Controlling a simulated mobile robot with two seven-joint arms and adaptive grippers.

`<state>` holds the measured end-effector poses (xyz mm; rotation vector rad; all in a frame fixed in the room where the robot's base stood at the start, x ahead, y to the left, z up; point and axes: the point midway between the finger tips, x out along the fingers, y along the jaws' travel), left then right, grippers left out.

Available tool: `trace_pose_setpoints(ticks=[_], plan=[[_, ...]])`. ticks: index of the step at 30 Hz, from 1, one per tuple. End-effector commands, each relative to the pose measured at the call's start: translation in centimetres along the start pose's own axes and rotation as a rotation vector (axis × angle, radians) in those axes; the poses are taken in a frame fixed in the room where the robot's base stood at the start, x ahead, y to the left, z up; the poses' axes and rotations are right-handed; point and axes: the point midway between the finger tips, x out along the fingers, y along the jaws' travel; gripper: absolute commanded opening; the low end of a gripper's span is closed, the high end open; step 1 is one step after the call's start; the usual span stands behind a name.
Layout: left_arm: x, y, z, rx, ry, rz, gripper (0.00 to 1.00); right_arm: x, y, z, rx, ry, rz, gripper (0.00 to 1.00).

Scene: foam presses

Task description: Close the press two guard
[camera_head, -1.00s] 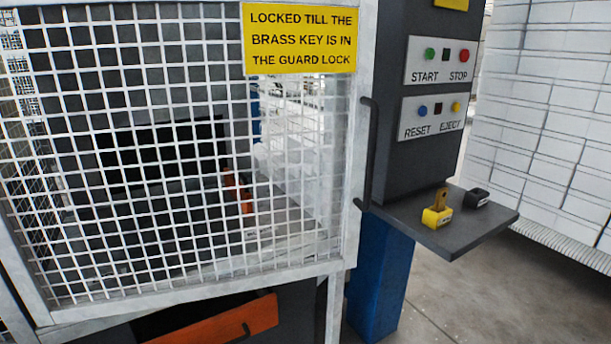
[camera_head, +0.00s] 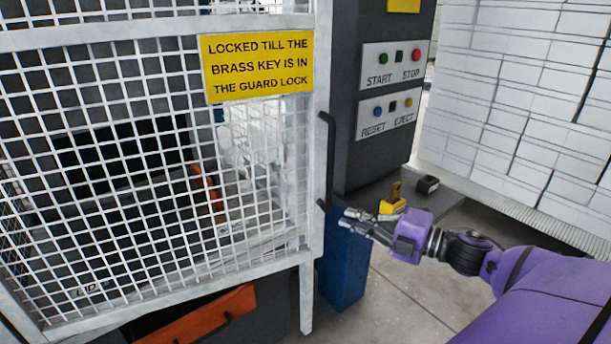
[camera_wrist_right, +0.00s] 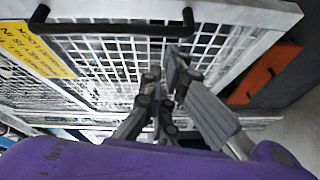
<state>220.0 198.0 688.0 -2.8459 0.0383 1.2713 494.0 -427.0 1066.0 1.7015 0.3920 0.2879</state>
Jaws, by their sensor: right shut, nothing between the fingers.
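The press guard (camera_head: 312,245) is a white-framed mesh door with a yellow sign (camera_head: 257,66) about the brass key. Its black handle (camera_head: 328,160) is upright on the right edge. I cannot tell how far the guard stands from its frame. My right gripper (camera_head: 350,217) is shut and empty, just right of the guard's edge and a little below the handle. In the right wrist view the gripper (camera_wrist_right: 165,95) shows in front of the mesh, with the handle (camera_wrist_right: 115,29) across the top, apart from the fingers. My left gripper is not in view.
A dark shelf (camera_head: 367,197) behind my right gripper bears a yellow block with an upright key (camera_head: 392,203) and a black block (camera_head: 428,184). The button panels (camera_head: 391,112) are above it. An orange part (camera_head: 200,318) lies below the guard.

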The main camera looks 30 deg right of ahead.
Motion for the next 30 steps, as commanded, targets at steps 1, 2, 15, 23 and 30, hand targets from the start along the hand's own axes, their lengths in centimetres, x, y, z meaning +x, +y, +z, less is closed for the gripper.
trace_pose_setpoints(ticks=[1, 2, 15, 23, 30], plan=[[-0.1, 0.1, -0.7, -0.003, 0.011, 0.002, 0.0, 0.3, 3.0, -1.1, -0.079, 0.073, 0.012, 0.0], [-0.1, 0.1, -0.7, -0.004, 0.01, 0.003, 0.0, 0.4, 3.7, -1.6, -0.107, 0.107, 0.014, 0.0], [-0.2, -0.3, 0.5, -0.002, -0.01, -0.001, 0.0, 3.9, 4.5, -4.2, -0.172, 0.209, 0.016, 0.0], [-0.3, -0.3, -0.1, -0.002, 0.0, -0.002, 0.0, 9.3, 4.5, -5.2, -0.171, 0.207, 0.016, 0.0], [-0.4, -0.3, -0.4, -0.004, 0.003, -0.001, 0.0, 12.3, 4.6, -3.9, -0.169, 0.204, 0.014, 0.0]])
